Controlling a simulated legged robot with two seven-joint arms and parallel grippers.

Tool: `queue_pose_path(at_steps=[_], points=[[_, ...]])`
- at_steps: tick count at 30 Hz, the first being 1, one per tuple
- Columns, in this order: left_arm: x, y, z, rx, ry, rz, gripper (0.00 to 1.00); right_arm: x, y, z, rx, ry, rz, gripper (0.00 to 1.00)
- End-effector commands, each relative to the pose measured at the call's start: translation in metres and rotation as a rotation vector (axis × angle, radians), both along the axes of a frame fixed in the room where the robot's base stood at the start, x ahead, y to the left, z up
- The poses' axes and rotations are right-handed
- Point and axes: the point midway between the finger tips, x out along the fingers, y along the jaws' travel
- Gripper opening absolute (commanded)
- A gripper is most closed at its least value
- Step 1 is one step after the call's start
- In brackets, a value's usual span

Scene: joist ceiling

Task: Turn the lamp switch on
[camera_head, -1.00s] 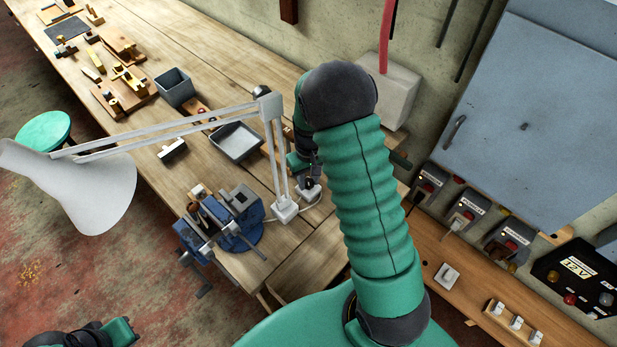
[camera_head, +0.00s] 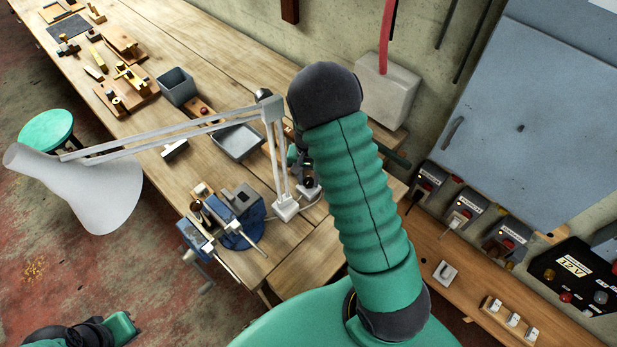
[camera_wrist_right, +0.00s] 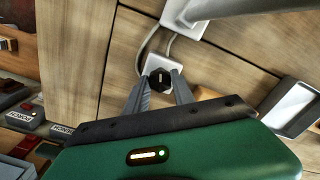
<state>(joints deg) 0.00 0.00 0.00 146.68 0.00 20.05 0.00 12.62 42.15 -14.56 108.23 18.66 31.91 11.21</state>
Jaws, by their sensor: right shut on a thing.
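The white desk lamp (camera_head: 85,195) reaches left over the workbench on its jointed arm, its base (camera_head: 286,208) standing near the bench end. The lamp switch is a small white box (camera_head: 311,192) with a black knob, right of the base. In the right wrist view the knob (camera_wrist_right: 159,79) sits between the fingertips of my right gripper (camera_wrist_right: 159,85), which is shut on it from both sides. In the head view my right arm hides most of that gripper (camera_head: 306,178). Part of my left gripper (camera_head: 112,330) shows at the bottom left; its fingers cannot be made out.
A blue vise (camera_head: 238,215) stands at the bench edge left of the switch. A grey tray (camera_head: 238,143) and a bin (camera_head: 176,86) lie further back. Control boxes with buttons (camera_head: 465,212) line the wall at the right. Cables run beside the switch.

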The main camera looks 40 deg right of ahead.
Motion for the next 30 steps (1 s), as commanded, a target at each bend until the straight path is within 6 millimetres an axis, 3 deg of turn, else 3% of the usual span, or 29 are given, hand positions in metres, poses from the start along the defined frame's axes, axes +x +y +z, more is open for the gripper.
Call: queue_pose_path(at_steps=[11, 12, 17, 26, 30], points=[[0.0, 0.0, 0.001, 0.0, 0.0, 0.0, 0.0, 0.005, -0.003, 0.003, -0.007, -0.014, -0.006, 0.0], [0.0, 0.0, 0.001, 0.0, 0.0, 0.0, 0.0, 0.005, -0.003, 0.003, -0.007, -0.014, -0.006, 0.31], [0.0, 0.0, 0.001, 0.0, 0.0, 0.0, 0.0, 0.003, -0.002, 0.002, -0.004, -0.009, -0.005, 0.52], [0.0, 0.0, 0.0, 0.0, 0.0, 0.0, 0.0, 0.002, -0.001, 0.002, -0.002, -0.004, -0.004, 0.52], [0.0, 0.0, -0.003, 0.0, 0.0, 0.0, 0.0, 0.003, -0.001, 0.016, -0.004, -0.007, -0.002, 0.52]])
